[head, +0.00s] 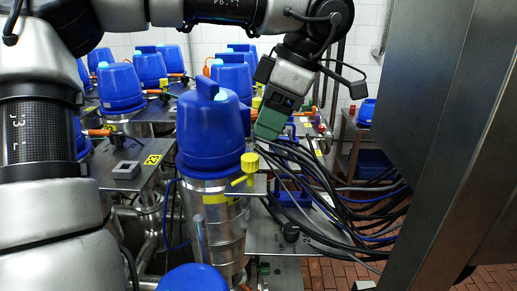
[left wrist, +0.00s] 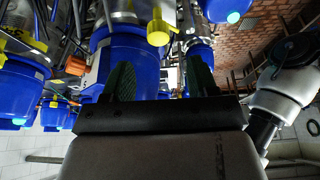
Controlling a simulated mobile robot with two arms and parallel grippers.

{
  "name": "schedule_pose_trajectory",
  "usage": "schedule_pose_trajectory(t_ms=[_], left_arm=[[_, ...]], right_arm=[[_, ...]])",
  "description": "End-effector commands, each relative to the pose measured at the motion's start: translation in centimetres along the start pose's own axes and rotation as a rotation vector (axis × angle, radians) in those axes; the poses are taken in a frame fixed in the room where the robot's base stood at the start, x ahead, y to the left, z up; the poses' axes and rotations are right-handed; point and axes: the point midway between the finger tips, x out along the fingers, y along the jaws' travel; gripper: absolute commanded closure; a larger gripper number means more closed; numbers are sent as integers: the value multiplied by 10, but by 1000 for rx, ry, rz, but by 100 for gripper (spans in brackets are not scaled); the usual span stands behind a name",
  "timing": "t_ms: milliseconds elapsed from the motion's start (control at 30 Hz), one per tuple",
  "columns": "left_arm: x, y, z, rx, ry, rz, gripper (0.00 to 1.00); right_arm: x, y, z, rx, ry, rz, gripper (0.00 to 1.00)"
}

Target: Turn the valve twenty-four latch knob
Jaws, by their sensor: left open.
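A large blue valve head (head: 208,130) on a steel body stands in the middle of the head view. A yellow latch knob (head: 250,163) sits low at its right side. A yellow knob (left wrist: 158,33) shows in the left wrist view, right of a blue valve head (left wrist: 128,55). My left gripper (head: 271,122), with green fingers, is above and right of the front knob, apart from it. In the left wrist view its two fingers (left wrist: 160,82) are spread with nothing held between them. I cannot read which valve is number twenty-four. My right gripper is out of view.
Several more blue valves (head: 120,88) stand behind and left. Black and blue cables (head: 335,200) hang right of the front valve. A grey cabinet (head: 430,110) stands at right.

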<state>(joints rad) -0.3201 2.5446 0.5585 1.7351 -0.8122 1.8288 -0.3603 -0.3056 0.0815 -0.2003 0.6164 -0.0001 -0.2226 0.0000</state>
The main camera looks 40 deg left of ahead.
Motion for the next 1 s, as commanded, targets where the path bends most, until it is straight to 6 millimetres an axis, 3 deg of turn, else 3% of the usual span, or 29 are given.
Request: schedule_pose_trajectory(t_ms=[200, 400, 800, 1000], left_arm=[[41, 0, -2, 1, -3, -5, 41], [67, 0, -1, 0, -3, -3, 41], [76, 0, 0, -2, -5, -2, 41], [76, 0, 0, -2, -5, -2, 72]], right_arm=[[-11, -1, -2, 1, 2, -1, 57], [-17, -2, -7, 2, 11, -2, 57], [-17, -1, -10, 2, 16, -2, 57], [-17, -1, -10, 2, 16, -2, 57]])
